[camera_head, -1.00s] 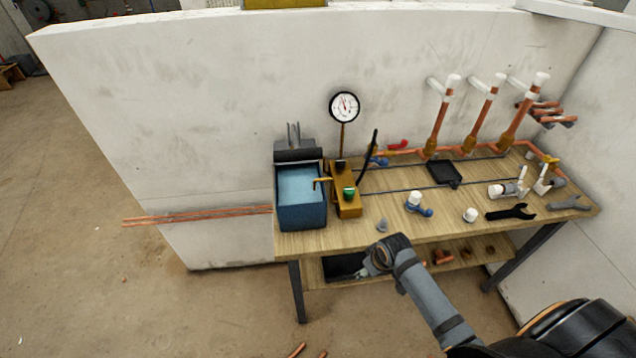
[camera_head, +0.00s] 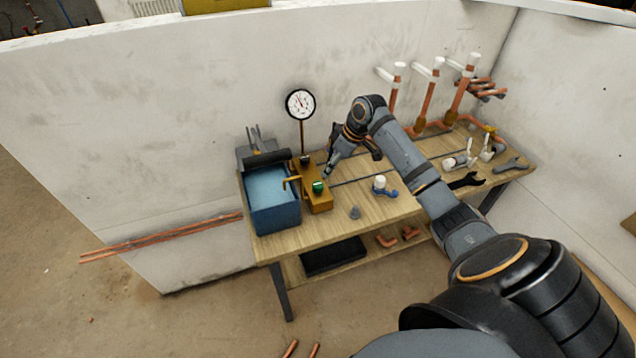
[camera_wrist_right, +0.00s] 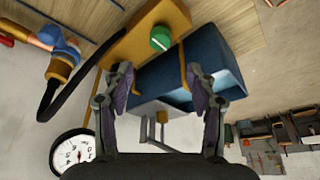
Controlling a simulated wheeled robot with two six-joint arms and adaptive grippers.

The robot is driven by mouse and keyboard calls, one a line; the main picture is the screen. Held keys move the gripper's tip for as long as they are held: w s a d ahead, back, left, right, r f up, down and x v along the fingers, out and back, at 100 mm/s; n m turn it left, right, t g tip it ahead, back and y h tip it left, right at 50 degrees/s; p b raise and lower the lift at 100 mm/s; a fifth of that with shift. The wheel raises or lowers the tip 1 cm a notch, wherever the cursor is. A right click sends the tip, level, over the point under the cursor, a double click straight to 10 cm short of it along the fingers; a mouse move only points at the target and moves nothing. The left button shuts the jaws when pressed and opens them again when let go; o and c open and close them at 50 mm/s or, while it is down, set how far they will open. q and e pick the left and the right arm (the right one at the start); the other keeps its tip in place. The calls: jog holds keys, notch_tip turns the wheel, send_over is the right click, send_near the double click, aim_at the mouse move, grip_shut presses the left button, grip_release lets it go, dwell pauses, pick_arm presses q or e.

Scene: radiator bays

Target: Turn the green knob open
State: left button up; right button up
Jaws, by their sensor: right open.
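The green knob (camera_head: 319,186) sits on top of the brass-coloured block (camera_head: 320,203) on the workbench, beside the blue water tank (camera_head: 272,217). My left gripper is not in view.
A gauge (camera_head: 300,104) stands on a thin stem behind the block. Upright copper pipes (camera_head: 427,103) stand at the back right.

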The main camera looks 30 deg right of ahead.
aim_at(319, 184)
jog(key=p+x, duration=0.1)
jog(key=x, duration=0.9)
jog(key=shift+f+p, duration=0.35)
jog(key=shift+c, duration=0.4)
jog(key=c, duration=1.1)
